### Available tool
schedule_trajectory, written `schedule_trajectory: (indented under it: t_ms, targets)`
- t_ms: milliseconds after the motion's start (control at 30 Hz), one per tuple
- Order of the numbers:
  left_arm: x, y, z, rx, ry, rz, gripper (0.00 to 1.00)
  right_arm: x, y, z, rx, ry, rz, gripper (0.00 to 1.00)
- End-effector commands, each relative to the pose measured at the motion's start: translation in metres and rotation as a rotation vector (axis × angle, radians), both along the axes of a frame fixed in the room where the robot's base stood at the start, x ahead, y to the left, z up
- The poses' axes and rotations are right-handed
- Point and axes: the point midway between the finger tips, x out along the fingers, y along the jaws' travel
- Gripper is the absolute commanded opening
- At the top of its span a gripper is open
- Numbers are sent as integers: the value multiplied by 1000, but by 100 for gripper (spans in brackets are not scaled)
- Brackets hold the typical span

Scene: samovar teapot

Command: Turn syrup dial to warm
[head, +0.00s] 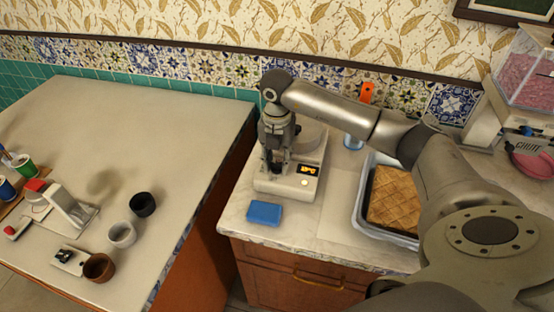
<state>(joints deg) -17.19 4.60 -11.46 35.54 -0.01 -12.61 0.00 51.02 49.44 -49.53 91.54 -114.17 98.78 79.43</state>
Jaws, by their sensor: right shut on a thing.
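A pale countertop appliance (314,150) with a small lit orange display (307,170) stands on the right counter. A small pale round button (304,182) sits below the display. My right gripper (276,166) points down over the left part of the appliance's front. Its fingers are shut on a small dark part there, which looks like the syrup dial. The fingers hide most of that part, so its setting cannot be read. The display's characters are too small to read surely. My left gripper is not in view.
A blue block (264,213) lies in front of the appliance. A tray (360,222) of pastry (394,197) stands to its right. An orange-topped bottle (366,95) stands behind my right arm. Cups (122,234) and small devices stand on the left table, whose back is clear.

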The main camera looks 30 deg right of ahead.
Motion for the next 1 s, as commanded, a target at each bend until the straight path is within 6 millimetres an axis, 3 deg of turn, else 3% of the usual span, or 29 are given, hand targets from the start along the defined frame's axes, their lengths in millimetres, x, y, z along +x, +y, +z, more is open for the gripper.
schedule_trajectory:
  t_ms: [533,567,700,1000]
  targets:
    - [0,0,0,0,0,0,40,1,0,1,0,-4,-28,8]
    - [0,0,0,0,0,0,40,1,0,1,0,-4,-28,33]
    - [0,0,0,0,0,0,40,1,0,1,0,-3,-27,51]
    - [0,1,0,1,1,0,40,0,0,1,0,-1,-26,54]
